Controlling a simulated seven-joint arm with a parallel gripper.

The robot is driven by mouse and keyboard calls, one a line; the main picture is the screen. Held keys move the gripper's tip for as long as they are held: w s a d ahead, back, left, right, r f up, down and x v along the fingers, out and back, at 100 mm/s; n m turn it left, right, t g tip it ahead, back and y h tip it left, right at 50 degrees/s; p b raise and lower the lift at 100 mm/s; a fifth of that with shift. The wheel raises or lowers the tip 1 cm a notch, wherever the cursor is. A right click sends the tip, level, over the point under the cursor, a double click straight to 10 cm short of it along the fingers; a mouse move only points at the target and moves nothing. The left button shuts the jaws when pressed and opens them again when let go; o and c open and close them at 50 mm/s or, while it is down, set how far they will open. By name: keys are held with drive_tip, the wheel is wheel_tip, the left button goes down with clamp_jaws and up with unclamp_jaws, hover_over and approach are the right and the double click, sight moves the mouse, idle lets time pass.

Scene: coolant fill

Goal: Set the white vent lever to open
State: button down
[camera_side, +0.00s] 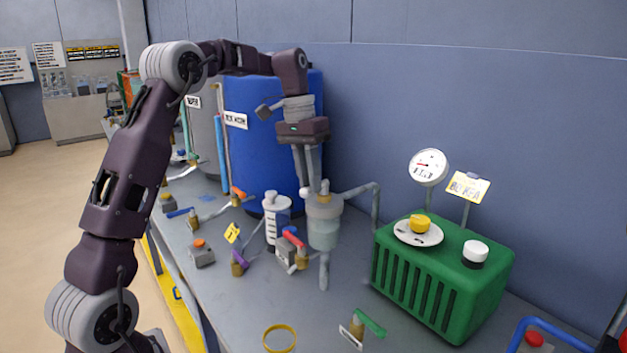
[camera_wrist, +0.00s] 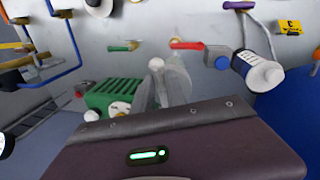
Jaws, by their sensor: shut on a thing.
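The white vent lever shows as a small white round end (camera_side: 305,193) on top of a translucent canister (camera_side: 323,228). In the wrist view a pale round end (camera_wrist: 156,64) shows between my fingertips. My gripper (camera_side: 308,187) points down over the canister, its fingers close together and shut on the lever. It also shows in the wrist view (camera_wrist: 164,78). The fingers hide most of the lever, so I cannot tell which way it is turned.
A green ribbed box (camera_side: 428,283) with a gauge (camera_side: 428,167) stands right of the canister. A red-handled valve (camera_side: 294,240) and a white bottle (camera_side: 277,221) stand to its left. A blue tank (camera_side: 262,150) is behind my gripper. A green-handled valve (camera_side: 369,323) sits in front.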

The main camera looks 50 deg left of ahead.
drive_tip(key=shift+a+m, duration=0.45)
drive_tip(key=shift+m, duration=0.55)
drive_tip(key=c, duration=1.3)
unclamp_jaws()
drive_tip(key=shift+c, duration=0.2)
wheel_tip(320, 180, up, 7)
drive_tip(key=a, duration=0.1)
drive_tip(key=shift+a, duration=0.2)
